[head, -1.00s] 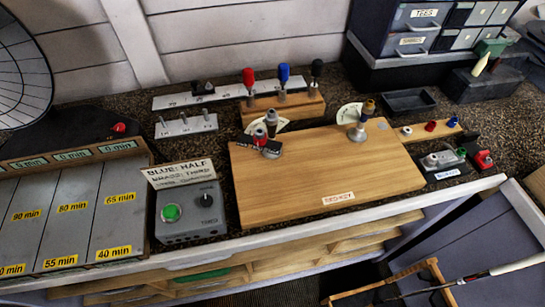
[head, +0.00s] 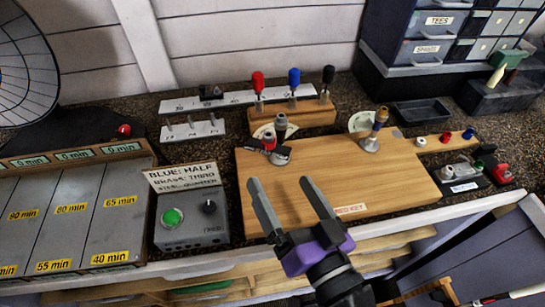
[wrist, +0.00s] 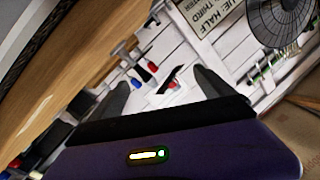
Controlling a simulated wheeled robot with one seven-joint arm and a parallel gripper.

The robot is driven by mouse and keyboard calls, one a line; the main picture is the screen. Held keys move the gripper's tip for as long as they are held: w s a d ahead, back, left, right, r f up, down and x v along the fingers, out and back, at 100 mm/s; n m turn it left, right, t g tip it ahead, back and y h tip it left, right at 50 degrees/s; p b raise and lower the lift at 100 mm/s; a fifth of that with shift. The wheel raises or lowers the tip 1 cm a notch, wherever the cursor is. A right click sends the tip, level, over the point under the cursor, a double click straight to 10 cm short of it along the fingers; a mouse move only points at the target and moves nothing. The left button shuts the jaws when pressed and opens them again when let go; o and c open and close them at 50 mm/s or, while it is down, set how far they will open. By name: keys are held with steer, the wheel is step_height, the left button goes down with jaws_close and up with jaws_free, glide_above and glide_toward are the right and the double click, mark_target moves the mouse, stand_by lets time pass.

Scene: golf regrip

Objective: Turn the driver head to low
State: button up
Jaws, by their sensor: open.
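The wooden board (head: 330,190) bears two upright fittings, each with a pale fan-shaped dial card. The left fitting (head: 276,150) has a dark base, red and grey parts and a grey top. The right fitting (head: 371,143) has a grey base and a blue and brass top. Which one is the driver head, and the dial markings, are too small to tell. My gripper (head: 279,181) is open and empty over the board's front left part, nearer than both fittings and apart from them. Its spread fingers also show in the wrist view (wrist: 162,85).
A grey box (head: 190,218) with a green button and a black knob stands left of the board, with a sign behind it. Red, blue and black-handled tools (head: 293,85) stand in a wooden rack behind. A black tray (head: 416,112) lies at the back right.

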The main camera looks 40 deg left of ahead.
mark_target(266, 158)
steer(key=p+x, duration=0.1)
steer(key=x, duration=0.6)
steer(key=shift+w+a+p, duration=0.15)
steer(key=shift+a+p, duration=0.15)
steer(key=shift+p, duration=0.1)
steer(key=c, duration=2)
steer(key=shift+r+t+p, duration=0.15)
steer(key=shift+t+p, duration=0.15)
steer(key=shift+p, duration=0.35)
steer(key=shift+a+m+p, duration=0.1)
steer(key=shift+m+p, duration=0.2)
steer(key=shift+p, duration=0.1)
steer(key=shift+a+t+h+p, duration=0.15)
steer(key=shift+t+h+p, duration=0.25)
steer(key=shift+t+h, duration=0.1)
